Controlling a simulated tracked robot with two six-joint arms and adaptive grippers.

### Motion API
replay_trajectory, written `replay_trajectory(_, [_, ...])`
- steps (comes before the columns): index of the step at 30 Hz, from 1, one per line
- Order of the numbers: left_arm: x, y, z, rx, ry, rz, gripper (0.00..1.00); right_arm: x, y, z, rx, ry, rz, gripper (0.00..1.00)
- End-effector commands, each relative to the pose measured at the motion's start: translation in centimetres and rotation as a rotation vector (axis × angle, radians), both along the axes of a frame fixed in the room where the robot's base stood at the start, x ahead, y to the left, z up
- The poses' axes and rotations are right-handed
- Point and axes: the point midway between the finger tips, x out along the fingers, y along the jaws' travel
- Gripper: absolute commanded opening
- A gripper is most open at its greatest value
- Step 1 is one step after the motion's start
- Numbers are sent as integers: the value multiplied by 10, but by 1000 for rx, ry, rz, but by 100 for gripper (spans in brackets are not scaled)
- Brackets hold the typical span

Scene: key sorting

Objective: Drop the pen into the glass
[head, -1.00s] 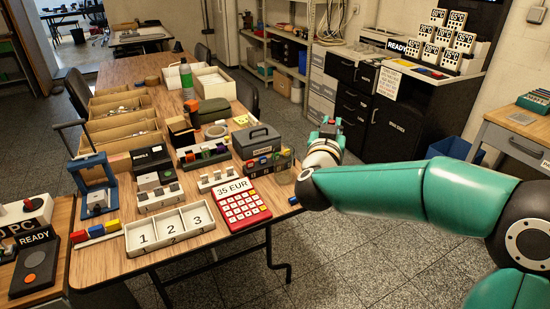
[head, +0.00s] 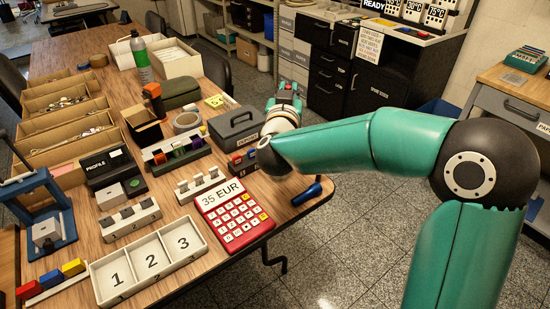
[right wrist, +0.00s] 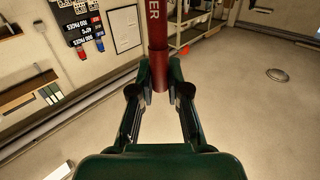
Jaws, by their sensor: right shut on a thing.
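My right gripper (right wrist: 160,88) is shut on a dark red, pen-like rod (right wrist: 158,40) with white letters on it. In the right wrist view the rod runs up from between the two fingers and out of the top of the picture. In the head view my right gripper (head: 285,92) is at the far right side of the table, beyond the grey cash box, with its fingertips hard to make out. I cannot make out the glass clearly; my right arm covers part of the table's right edge. My left gripper is not in view.
A blue cylinder (head: 306,195) lies at the table's right edge. Near my arm are a grey cash box (head: 235,126) and a red calculator (head: 232,215). A white tray (head: 197,260) numbered 1 to 3 is in front.

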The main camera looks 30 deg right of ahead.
Motion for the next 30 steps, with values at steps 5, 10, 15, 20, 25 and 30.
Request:
replay_trajectory(5, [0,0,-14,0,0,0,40,0,0,-19,0,-1,-1,0])
replay_trajectory(10, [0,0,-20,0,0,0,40,-1,-2,-26,0,-3,-4,0])
replay_trajectory(15, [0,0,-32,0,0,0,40,-3,-4,-39,0,-1,-8,0])
replay_trajectory(20, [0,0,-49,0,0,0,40,-3,-5,-58,-1,-1,-9,0])
replay_trajectory(25, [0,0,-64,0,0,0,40,-3,-5,-75,-1,-1,-10,0])
replay_trajectory(30, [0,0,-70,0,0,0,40,-4,-6,-82,0,-1,-10,0])
